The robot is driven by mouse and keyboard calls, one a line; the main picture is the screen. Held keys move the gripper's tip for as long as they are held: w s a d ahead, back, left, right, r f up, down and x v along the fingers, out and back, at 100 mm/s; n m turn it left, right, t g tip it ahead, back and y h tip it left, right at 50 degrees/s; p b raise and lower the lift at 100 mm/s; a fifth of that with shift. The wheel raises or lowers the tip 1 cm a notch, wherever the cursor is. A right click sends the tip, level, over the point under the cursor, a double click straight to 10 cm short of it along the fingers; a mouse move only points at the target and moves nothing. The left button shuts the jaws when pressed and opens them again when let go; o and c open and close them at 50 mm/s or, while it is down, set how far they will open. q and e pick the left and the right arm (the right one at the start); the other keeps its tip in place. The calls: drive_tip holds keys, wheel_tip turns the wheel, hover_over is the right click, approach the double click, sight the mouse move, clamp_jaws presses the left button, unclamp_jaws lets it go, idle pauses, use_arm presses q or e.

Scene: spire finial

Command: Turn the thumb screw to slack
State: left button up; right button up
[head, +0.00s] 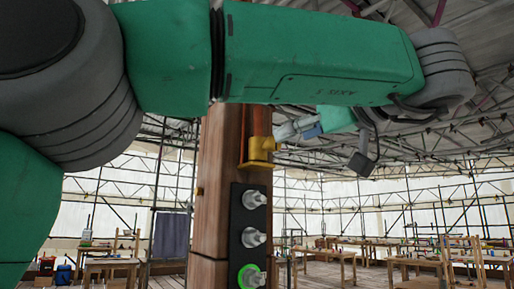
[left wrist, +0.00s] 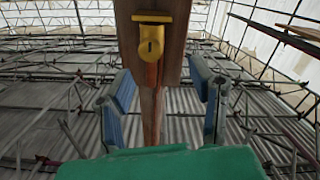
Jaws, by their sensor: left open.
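A yellow fitting (head: 260,149) sits on the side of a wooden post (head: 218,160), below a copper-coloured strip. In the left wrist view the yellow fitting (left wrist: 151,40) has a flat flange, a rounded body and a dark hole. I cannot tell whether it is the thumb screw. My left gripper (head: 297,129) is just to the right of the fitting in the head view, with a small gap. In the left wrist view my left gripper (left wrist: 160,72) has its blue-grey fingers wide apart, with the fitting beyond and between them, and nothing held. My right gripper is not seen.
A black panel (head: 238,256) on the post carries several metal knobs, the lowest ringed in glowing green. My green left arm spans the top of the head view. Worktables (head: 420,262) and scaffolding stand behind.

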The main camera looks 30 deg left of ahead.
sight(278, 144)
use_arm(q)
drive_tip(key=shift+w+a, duration=0.7)
drive_tip(key=shift+w, duration=0.05)
drive_tip(key=p+x, duration=0.2)
drive_tip(key=x, duration=0.7)
drive_tip(key=shift+a, duration=0.35)
drive_tip(key=shift+s+d, duration=0.1)
drive_tip(key=shift+d, duration=0.25)
drive_tip(key=d, duration=0.2)
drive_tip(key=shift+d+r, duration=0.15)
drive_tip(key=shift+d, duration=0.2)
clamp_jaws()
drive_tip(key=shift+a, duration=0.3)
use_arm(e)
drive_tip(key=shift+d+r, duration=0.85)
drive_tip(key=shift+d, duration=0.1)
